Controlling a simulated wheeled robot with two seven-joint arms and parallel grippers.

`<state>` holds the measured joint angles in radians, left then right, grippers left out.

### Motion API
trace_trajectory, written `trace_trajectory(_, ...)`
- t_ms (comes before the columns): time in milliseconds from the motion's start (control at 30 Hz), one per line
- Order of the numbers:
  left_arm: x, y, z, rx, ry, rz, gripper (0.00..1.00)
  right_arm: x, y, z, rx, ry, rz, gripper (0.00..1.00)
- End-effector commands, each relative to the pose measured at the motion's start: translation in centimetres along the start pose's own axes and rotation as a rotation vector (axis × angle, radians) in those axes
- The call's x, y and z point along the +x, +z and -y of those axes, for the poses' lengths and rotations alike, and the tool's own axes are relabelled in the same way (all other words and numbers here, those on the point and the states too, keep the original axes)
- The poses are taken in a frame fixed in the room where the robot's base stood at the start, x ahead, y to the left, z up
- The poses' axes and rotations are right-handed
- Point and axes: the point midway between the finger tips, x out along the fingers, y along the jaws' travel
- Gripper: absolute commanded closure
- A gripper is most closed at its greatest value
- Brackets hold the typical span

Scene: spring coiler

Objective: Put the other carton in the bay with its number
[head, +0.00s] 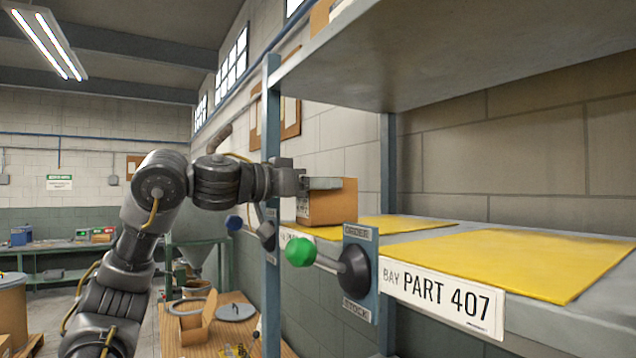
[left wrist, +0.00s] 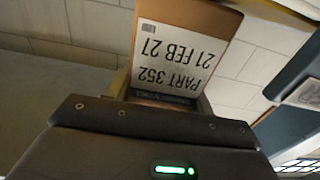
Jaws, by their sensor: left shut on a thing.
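My left gripper (head: 318,183) is shut on a brown carton (head: 335,205) at the shelf's far bay. In the left wrist view the carton (left wrist: 205,15) has a white label reading PART 352, 21 FEB 27, upside down in the picture. The carton is over the far yellow mat (head: 400,224); I cannot tell whether it touches it. The far bay's number plate (head: 462,240) is mostly hidden. The near bay has an empty yellow mat (head: 510,262) and a plate reading BAY PART 407 (head: 440,298). My right gripper is not in view.
A lever with a green knob (head: 300,252) sticks out from an ORDER/STOCK plate (head: 361,275) between the bays. A shelf post (head: 271,200) stands beside my wrist, and an upper shelf (head: 450,50) hangs overhead.

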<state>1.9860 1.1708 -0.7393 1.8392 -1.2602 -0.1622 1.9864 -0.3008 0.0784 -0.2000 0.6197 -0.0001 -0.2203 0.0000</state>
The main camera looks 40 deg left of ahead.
Motion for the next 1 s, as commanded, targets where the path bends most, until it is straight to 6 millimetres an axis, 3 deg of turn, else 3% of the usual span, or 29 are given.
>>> trace_trajectory(167, 0.0, 0.4, 0.0, 0.0, 0.001, -0.004, 0.89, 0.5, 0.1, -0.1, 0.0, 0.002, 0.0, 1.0)
trace_trajectory(200, 0.0, 0.3, 0.0, 0.0, 0.0, 0.0, 0.42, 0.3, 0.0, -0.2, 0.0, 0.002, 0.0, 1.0)
trace_trajectory(333, 0.0, 0.3, 0.0, 0.0, 0.0, 0.0, 0.26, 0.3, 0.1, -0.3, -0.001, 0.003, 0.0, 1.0)
trace_trajectory(700, -0.1, -0.3, 0.0, 0.001, 0.0, 0.0, 0.26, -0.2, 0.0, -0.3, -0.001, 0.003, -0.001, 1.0)
trace_trajectory(867, -2.7, 0.3, 0.0, 0.003, 0.0, -0.005, 0.26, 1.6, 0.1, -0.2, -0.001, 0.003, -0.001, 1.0)
trace_trajectory(1000, -5.9, 0.3, 0.0, 0.002, 0.001, -0.006, 0.26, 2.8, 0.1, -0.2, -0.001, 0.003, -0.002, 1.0)
